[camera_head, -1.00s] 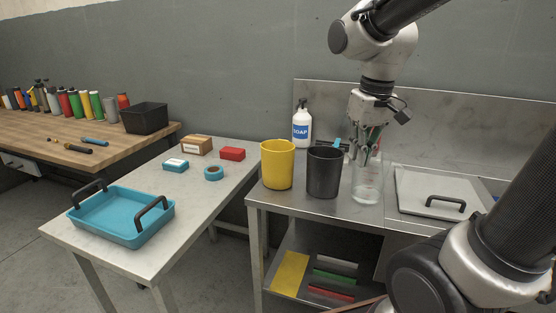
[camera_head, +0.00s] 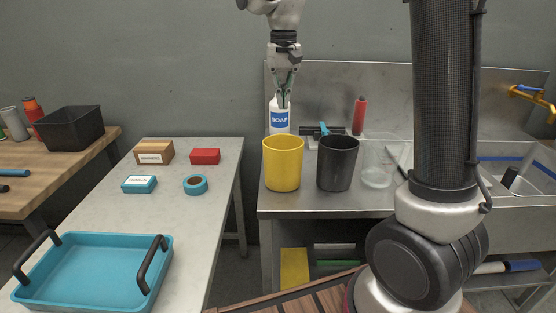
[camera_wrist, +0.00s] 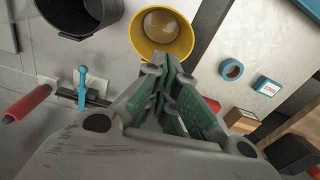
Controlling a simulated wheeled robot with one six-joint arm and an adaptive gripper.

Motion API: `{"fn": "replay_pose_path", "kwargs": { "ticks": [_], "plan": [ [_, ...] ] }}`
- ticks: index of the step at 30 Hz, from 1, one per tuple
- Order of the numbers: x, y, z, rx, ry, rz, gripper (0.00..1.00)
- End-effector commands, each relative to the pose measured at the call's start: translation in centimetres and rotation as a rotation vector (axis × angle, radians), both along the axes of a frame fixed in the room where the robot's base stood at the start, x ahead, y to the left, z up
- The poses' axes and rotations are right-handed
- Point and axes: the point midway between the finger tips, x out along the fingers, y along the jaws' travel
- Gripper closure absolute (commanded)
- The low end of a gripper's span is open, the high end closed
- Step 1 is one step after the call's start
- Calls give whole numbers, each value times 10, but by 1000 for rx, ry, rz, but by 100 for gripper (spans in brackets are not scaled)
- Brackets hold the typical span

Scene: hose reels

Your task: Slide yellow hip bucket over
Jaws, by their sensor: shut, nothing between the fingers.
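The yellow bucket (camera_head: 283,165) stands upright near the left edge of the steel counter (camera_head: 300,203), and looks empty. It also shows in the wrist view (camera_wrist: 162,32), just beyond my fingertips, with its open mouth facing the camera. My gripper (camera_head: 284,97) is shut and empty. It points down behind the yellow bucket and above its rim, in front of or close by the white soap bottle (camera_head: 279,117). I cannot tell whether the fingers touch the bottle.
A black bucket (camera_head: 337,165) stands right beside the yellow one, then a clear container (camera_head: 377,166). A red bottle (camera_head: 359,116) and a blue-handled tool (camera_head: 323,129) are behind. A gap separates the counter from the left table (camera_head: 95,209), which holds a blue tray (camera_head: 85,298).

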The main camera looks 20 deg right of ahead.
Motion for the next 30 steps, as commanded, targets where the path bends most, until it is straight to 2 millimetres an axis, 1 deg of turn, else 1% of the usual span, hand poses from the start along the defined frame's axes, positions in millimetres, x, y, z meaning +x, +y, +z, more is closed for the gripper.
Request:
{"fn": "replay_pose_path", "kwargs": {
  "ticks": [6,8,11,14,30],
  "plan": [
    [-4,-1,-3,-3,14,-57,100],
    [-4,-1,-8,-4,16,-60,100],
    [-4,-1,-22,-4,17,-60,100],
    [-4,-1,-41,-5,18,-60,100],
    [-5,-1,-159,-5,18,-58,100]
  ]
}}
